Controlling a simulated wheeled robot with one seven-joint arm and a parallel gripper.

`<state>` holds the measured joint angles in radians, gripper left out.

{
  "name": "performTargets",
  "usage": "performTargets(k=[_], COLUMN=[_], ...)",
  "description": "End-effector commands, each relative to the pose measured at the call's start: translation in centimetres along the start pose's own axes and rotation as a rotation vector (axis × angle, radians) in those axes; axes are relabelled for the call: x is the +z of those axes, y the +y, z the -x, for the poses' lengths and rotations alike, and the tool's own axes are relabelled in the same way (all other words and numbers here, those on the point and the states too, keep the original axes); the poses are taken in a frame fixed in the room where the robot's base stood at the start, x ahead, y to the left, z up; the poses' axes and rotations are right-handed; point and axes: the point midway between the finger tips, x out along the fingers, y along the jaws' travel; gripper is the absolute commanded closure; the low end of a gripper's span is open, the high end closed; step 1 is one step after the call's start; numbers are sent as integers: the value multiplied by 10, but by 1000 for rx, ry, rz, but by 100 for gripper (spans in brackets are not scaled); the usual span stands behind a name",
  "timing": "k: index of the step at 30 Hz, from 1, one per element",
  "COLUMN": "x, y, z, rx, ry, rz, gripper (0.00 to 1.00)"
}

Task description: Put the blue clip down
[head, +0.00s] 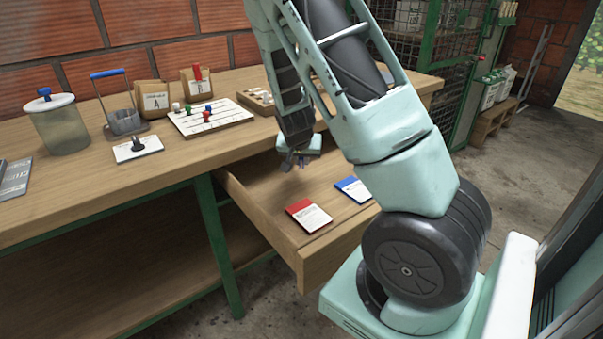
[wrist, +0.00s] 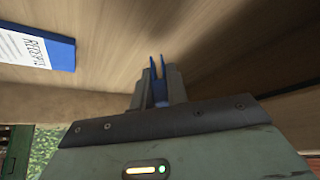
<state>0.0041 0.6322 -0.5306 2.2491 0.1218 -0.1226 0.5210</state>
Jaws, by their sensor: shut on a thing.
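The blue clip (wrist: 157,84) shows in the wrist view as two thin blue prongs between the fingers of my gripper (wrist: 158,92). My gripper is shut on it, and the prongs point away from the wrist. In the head view my gripper (head: 299,160) hangs low inside the open drawer (head: 262,222), near its back, and a small bit of blue shows at its tip. Wood lies beneath the clip in the wrist view; I cannot tell whether the clip touches it. The lower part of the clip is hidden by the gripper body.
A blue-topped card (head: 353,189) and a red-topped card (head: 308,215) lie in the drawer.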

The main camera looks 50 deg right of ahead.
Motion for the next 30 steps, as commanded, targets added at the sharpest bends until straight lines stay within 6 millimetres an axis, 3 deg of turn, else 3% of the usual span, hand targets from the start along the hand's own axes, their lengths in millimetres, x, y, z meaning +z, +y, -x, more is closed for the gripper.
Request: performTargets(k=[9, 20, 21, 23, 30], x=[20, 22, 22, 21, 21], y=[0, 0, 0, 0, 0], z=[-32, -35, -36, -35, -35], rx=[1, -1, -1, -1, -1], ry=[-1, 0, 0, 0, 0], rz=[0, 0, 0, 0, 0], gripper=[100, 100, 82, 65, 63])
